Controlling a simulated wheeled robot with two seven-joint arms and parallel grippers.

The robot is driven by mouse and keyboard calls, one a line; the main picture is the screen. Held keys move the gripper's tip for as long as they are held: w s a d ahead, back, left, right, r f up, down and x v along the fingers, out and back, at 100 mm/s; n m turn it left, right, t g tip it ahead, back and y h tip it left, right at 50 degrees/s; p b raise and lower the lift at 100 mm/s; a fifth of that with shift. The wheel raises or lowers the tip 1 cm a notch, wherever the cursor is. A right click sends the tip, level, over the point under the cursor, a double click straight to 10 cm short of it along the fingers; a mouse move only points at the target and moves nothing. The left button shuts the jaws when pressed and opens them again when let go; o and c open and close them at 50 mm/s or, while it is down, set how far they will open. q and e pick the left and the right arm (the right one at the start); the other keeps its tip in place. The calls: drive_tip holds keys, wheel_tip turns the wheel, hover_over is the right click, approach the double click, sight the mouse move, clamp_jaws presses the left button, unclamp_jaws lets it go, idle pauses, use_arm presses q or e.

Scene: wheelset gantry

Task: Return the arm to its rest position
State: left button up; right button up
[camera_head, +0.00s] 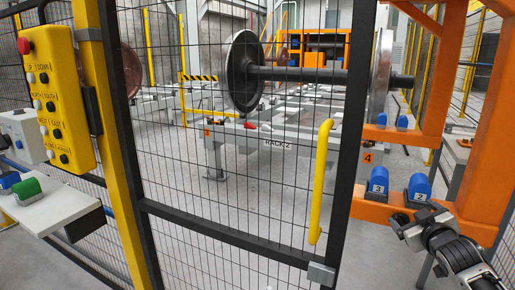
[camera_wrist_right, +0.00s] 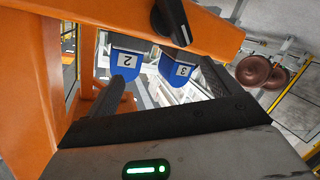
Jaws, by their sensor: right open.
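My right arm comes in at the bottom right of the head view. Its gripper (camera_head: 418,225) is just below and in front of the blue block marked 2 (camera_head: 419,187) on the orange frame. In the right wrist view the dark fingers of the gripper (camera_wrist_right: 168,82) stand apart with nothing held between them. Beyond them are the blue blocks marked 2 (camera_wrist_right: 126,62) and 3 (camera_wrist_right: 176,68). My left arm and gripper are not in view.
The orange frame (camera_head: 480,170) stands close to my right arm. A mesh gate with a yellow handle (camera_head: 320,180) is ahead, with a wheelset (camera_head: 243,70) on a rack behind it. A yellow control pendant (camera_head: 58,100) and a grey shelf (camera_head: 60,208) are at the left.

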drive_tip(key=s+a+f+g+y, duration=0.2)
drive_tip(key=s+a+f+y, duration=0.2)
drive_tip(key=s+a+f, duration=1)
drive_tip(key=s+a+f+m+g+y+p, duration=0.1)
drive_tip(key=s+a+f+g+y, duration=0.1)
drive_tip(key=s+a, duration=1.2)
drive_tip(key=s+f, duration=0.1)
drive_tip(key=s, duration=0.3)
drive_tip(key=shift+a+f+m+g+y, duration=0.25)
drive_tip(key=shift+a+m+g+y, duration=0.05)
drive_tip(key=shift+a+g, duration=0.1)
